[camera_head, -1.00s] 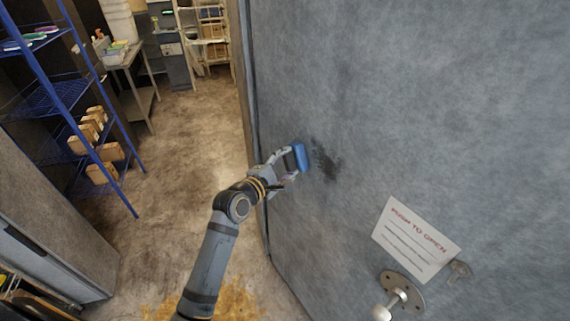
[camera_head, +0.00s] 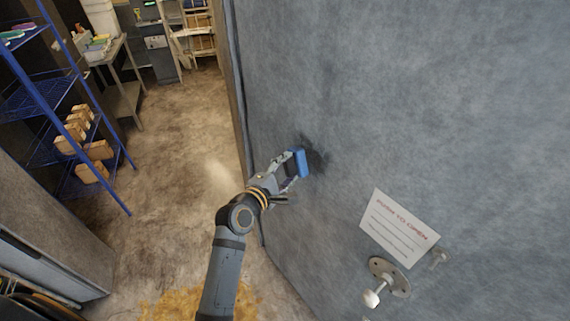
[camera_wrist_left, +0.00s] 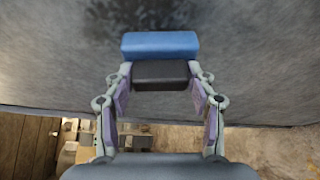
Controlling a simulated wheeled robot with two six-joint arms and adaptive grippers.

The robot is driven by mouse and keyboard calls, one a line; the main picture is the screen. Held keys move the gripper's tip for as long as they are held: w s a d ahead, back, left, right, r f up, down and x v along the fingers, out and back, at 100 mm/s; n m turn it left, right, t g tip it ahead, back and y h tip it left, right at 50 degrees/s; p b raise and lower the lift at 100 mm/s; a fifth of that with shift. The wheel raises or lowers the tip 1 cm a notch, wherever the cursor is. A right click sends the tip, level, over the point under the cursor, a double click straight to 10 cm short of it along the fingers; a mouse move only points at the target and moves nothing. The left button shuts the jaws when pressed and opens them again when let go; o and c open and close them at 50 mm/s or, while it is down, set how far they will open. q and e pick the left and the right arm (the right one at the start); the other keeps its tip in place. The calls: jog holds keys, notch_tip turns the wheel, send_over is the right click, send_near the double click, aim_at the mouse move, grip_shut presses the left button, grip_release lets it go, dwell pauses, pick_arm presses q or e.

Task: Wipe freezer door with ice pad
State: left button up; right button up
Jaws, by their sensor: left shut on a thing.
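My left gripper (camera_head: 290,173) is shut on the ice pad (camera_head: 299,162), a blue block with a dark backing. In the left wrist view the dark backing sits between the fingers of the gripper (camera_wrist_left: 161,84), and the blue face of the pad (camera_wrist_left: 160,45) points at the door. The grey freezer door (camera_head: 420,110) fills the right of the head view. A dark smudge (camera_head: 319,158) on it lies just right of the pad and is partly hidden by it. The pad is at or very near the door; contact is unclear. My right gripper is not in view.
A blue wire shelf (camera_head: 50,95) with cartons stands at left. The brown floor (camera_head: 180,170) between is clear, with a yellowish stain near the front.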

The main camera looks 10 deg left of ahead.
pick_arm(q)
jog(key=shift+s+d+f+n, duration=0.1)
jog(key=shift+s+d+n, duration=0.15)
jog(key=shift+d, duration=0.2)
jog(key=shift+s+d+n, duration=0.1)
jog(key=shift+d+n, duration=0.15)
jog(key=shift+d, duration=0.15)
jog(key=shift+w+r+p, duration=0.2)
jog(key=shift+r+p, duration=0.65)
jog(key=shift+p, duration=0.1)
jog(key=shift+f, duration=0.1)
jog(key=shift+w+a+r, duration=0.15)
jog(key=shift+w+a, duration=0.25)
jog(key=shift+a, duration=0.15)
jog(key=shift+w+a+r, duration=0.15)
jog(key=shift+w+a, duration=0.25)
jog(key=shift+a, duration=0.15)
jog(key=shift+c, duration=1)
jog(key=shift+w+a, duration=0.15)
jog(key=shift+a, duration=0.05)
jog(key=shift+w+a, duration=0.95)
jog(key=shift+a, duration=0.2)
jog(key=shift+w+a+f, duration=0.15)
jog(key=shift+w+a, duration=0.1)
jog(key=shift+a, duration=0.1)
